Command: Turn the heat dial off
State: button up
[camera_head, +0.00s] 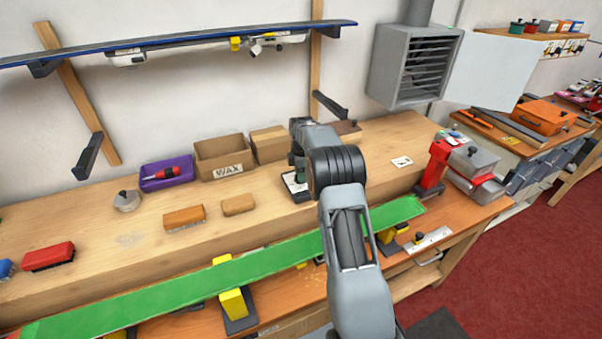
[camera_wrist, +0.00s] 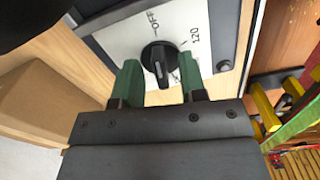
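The heat dial (camera_wrist: 160,57) is a round black knob on a white panel (camera_wrist: 118,40) marked OFF and 120. A light line on the knob points down in the wrist view, away from the OFF mark at the top. My gripper (camera_wrist: 159,70) is open, with one green finger on each side of the knob's near part. I cannot tell whether either finger touches it. In the head view the panel (camera_head: 290,186) lies on the bench, and my arm hides the dial.
A cardboard WAX box (camera_head: 222,158) and another box (camera_head: 268,144) stand behind and left of the panel. A long green board (camera_head: 180,288) lies in front on yellow supports. A red and grey device (camera_head: 434,163) stands to the right. The bench between has free room.

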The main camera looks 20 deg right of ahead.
notch_tip(320, 180, up, 14)
dwell(0.6)
jog(key=shift+f, duration=0.1)
dwell(0.4)
notch_tip(320, 180, down, 5)
jog(key=s+a+m, duration=0.1)
jog(key=s+m, duration=0.1)
jog(key=m, duration=0.7)
jog(key=s+a+r+m+t, duration=0.1)
jog(key=s+a, duration=0.3)
jog(key=s, duration=0.6)
jog(key=s+a+r+m+t, duration=0.2)
jog(key=s+a+m, duration=0.1)
jog(key=s, duration=0.7)
jog(key=s+a+r+m+t, duration=0.1)
jog(key=s+a+m, duration=0.2)
jog(key=s, duration=0.7)
jog(key=shift+s+a+r, duration=0.2)
jog(key=shift+a+r, duration=0.1)
jog(key=shift+a, duration=0.95)
